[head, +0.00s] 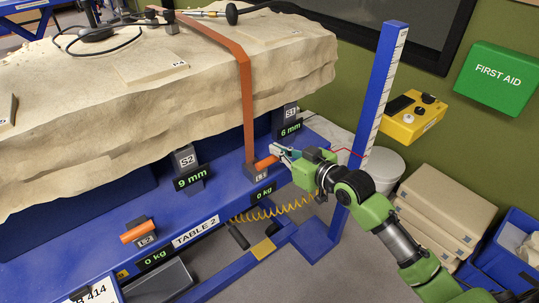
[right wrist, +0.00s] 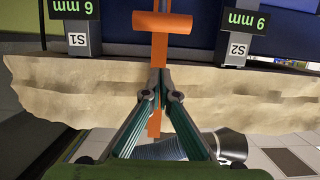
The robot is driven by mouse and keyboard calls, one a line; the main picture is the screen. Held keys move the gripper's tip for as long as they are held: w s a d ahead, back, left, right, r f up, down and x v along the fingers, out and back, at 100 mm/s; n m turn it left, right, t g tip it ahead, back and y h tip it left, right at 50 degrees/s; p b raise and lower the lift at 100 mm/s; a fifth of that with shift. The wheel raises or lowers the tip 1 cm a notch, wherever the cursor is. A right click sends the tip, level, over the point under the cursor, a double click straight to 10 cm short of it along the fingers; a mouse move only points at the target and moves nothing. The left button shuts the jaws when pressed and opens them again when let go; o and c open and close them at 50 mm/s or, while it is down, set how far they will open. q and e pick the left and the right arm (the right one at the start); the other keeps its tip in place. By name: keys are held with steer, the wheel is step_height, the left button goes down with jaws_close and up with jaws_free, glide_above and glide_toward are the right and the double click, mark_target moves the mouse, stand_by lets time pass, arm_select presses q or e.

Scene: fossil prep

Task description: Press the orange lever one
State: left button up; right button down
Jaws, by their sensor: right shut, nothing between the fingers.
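An orange lever (head: 266,163) stands on the blue table edge at the foot of the orange strap, by a small dark tag too small to read surely. It also shows as an orange bar at the top of the right wrist view (right wrist: 163,22). A second orange lever (head: 137,231) sits further left on the same edge. My right gripper (head: 278,150) is shut and empty, its tips close beside the first lever in the head view. In the right wrist view the shut tips (right wrist: 160,86) show below the lever bar; contact cannot be told. My left gripper is not in view.
A large pale rock slab (head: 150,95) fills the table, crossed by the orange strap (head: 245,95). Gauges S2 (head: 187,167) and S1 (head: 289,120) stand along the edge. A blue ruled post (head: 382,90) rises behind my right arm. Boxes (head: 440,215) are stacked at right.

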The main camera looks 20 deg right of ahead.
mark_target(269, 161)
steer(key=x, duration=0.6)
steer(key=shift+w+a+p, duration=0.15)
steer(key=shift+w+p, duration=0.1)
steer(key=shift+p, duration=0.15)
steer(key=shift+s+d+f, duration=0.15)
steer(key=shift+s+f, duration=0.2)
steer(key=shift+f, duration=0.25)
steer(key=shift+s+d+f, duration=0.2)
steer(key=shift+s+f, duration=0.2)
steer(key=shift+f, duration=0.2)
steer(key=shift+s+d+f+p, duration=0.15)
steer(key=shift+s+f+p, duration=0.2)
steer(key=shift+s+f, duration=0.15)
steer(key=shift+w, duration=0.1)
